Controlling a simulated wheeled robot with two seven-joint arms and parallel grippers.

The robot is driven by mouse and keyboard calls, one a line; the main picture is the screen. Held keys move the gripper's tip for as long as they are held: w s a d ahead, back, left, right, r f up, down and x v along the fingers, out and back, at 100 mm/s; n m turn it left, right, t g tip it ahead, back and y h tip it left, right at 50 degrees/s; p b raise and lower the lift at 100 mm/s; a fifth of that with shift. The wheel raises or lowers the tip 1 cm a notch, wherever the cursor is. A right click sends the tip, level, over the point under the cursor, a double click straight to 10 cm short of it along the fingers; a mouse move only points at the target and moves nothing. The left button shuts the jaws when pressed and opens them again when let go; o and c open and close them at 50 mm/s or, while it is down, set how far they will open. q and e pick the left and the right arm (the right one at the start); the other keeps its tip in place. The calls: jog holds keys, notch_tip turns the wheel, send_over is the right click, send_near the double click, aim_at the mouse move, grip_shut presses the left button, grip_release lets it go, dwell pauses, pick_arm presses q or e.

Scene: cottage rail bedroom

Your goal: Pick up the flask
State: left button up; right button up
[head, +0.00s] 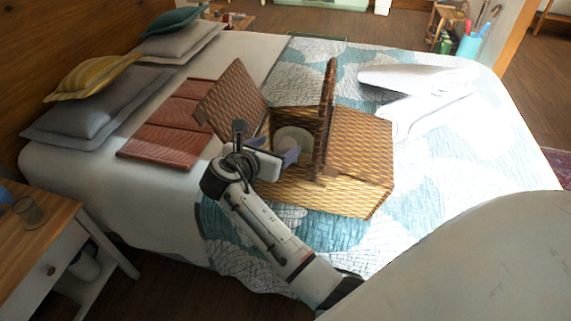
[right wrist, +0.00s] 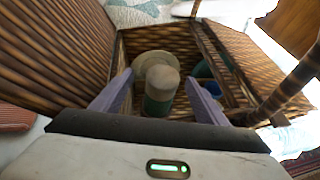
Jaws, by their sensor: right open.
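The flask (right wrist: 160,88), with a beige cap and a green body, stands inside the open wicker basket (head: 335,191) on the bed. It shows between my right gripper's fingers in the right wrist view. I cannot make it out in the head view. My right gripper (head: 286,152) reaches into the basket's open left half. In the right wrist view its two purple fingers (right wrist: 160,104) are open, one on each side of the flask, with visible gaps. My left gripper is not in view.
A pale round plate (right wrist: 146,61) is behind the flask, and a teal item (right wrist: 204,69) is to its right. The raised lid (head: 232,98) and arched handle (head: 325,120) stand close to the gripper. White towels (head: 420,88) lie on the bed at right.

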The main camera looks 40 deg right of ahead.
aim_at(282, 149)
jog(key=shift+w+d+f, duration=0.2)
jog(key=shift+d+f, duration=0.3)
jog(key=shift+d, duration=0.15)
jog(key=shift+w+d+f, duration=0.2)
jog(key=shift+d+f, duration=0.25)
jog(key=shift+d, duration=0.25)
jog(key=shift+w+d+f, duration=0.2)
jog(key=shift+d+f, duration=0.3)
jog(key=shift+d, duration=0.15)
jog(key=c, duration=1)
grip_shut()
jog(key=shift+a, duration=0.1)
